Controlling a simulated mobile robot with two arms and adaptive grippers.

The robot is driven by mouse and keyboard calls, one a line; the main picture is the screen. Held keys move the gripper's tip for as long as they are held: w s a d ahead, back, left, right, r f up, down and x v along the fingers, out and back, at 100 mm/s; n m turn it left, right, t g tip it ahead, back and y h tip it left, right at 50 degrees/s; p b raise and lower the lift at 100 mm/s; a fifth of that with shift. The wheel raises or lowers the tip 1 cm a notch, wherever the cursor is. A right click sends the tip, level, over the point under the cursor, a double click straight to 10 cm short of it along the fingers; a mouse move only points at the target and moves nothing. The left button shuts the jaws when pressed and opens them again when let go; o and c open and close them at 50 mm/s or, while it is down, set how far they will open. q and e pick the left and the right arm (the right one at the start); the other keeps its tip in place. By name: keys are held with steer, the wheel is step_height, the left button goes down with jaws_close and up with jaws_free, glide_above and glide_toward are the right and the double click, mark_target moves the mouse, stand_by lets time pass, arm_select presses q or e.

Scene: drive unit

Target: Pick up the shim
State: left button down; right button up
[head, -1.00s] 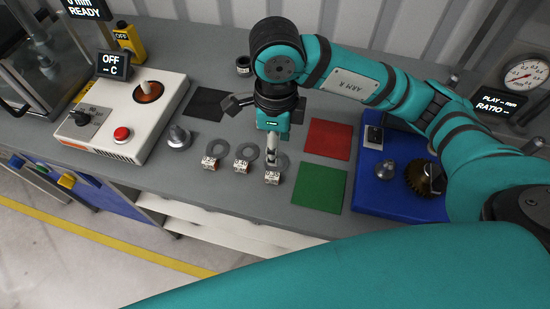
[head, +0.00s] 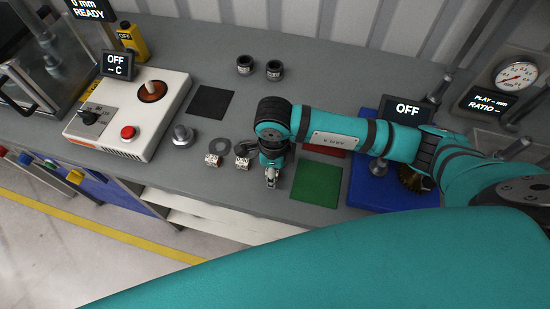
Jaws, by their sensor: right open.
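The shims are flat grey rings lying on the grey bench, each behind a small labelled block. The left shim (head: 219,146) is in full view behind its block (head: 213,160). The middle shim (head: 245,146) is partly covered by my right wrist, with its block (head: 242,163) in front. The third shim's place is hidden under my right arm. My right gripper (head: 271,179) is open and points down there, low over the bench; what lies between its fingers cannot be made out. My left gripper is not in view.
A white control box (head: 130,115) with a red button stands at left, near a metal knob-like part (head: 182,134). A black mat (head: 211,102), a green mat (head: 317,183) and a partly covered red mat (head: 325,151) lie flat. Two dark small cylinders (head: 259,68) stand behind.

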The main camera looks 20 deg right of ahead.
jaws_close()
stand_by(0.3)
steer(key=shift+r, duration=0.1)
